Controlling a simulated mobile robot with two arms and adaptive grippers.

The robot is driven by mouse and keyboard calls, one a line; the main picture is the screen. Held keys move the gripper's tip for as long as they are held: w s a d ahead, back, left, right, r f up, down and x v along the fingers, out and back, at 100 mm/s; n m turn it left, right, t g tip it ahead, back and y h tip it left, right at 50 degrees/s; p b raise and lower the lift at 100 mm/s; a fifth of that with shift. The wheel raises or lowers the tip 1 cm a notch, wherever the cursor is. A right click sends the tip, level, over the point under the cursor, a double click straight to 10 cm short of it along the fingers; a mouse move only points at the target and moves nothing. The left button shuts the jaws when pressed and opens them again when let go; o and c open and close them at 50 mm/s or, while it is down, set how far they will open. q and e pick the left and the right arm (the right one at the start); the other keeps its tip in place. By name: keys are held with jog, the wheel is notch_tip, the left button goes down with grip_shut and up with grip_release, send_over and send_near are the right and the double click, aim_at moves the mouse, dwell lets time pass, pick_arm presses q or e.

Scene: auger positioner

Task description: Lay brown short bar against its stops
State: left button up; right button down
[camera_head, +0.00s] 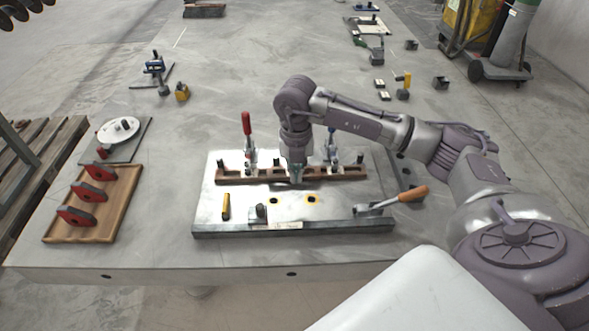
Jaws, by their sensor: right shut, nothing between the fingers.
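A brown bar (240,178) lies along the rear half of a grey metal fixture plate (340,222). Several small dark blocks, perhaps stops, stand along its back edge. My right gripper (296,179) points down at the middle of the bar, shut and empty. It hides part of the bar, and I cannot tell whether it touches it. I also cannot tell whether the bar sits tight against the blocks. My left gripper is not in view.
A red-handled clamp (247,126) and a blue clamp (332,145) stand behind the bar. An orange-handled clamp (408,195) lies at the plate's right. A wooden tray (121,206) with red blocks stands left. Bare table (165,215) separates tray and plate.

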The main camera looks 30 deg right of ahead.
aim_at(295, 185)
notch_tip(295, 185, down, 8)
jog(key=shift+s+r+p, duration=0.1)
jog(key=shift+r+p, duration=0.15)
jog(key=shift+p, duration=0.3)
jog(key=shift+w+d+r+p, duration=0.15)
jog(key=shift+w+d, duration=0.2)
jog(key=shift+w, duration=0.25)
jog(key=shift+w+d+p, duration=0.15)
jog(key=shift+w+d, duration=0.15)
jog(key=shift+w, duration=0.25)
jog(key=shift+w+d, duration=0.35)
jog(key=shift+w, duration=0.3)
jog(key=shift+w+d+f+b, duration=0.2)
jog(key=shift+w+d+b, duration=0.15)
jog(key=shift+w+b, duration=0.25)
jog(key=shift+w+d+r, duration=0.1)
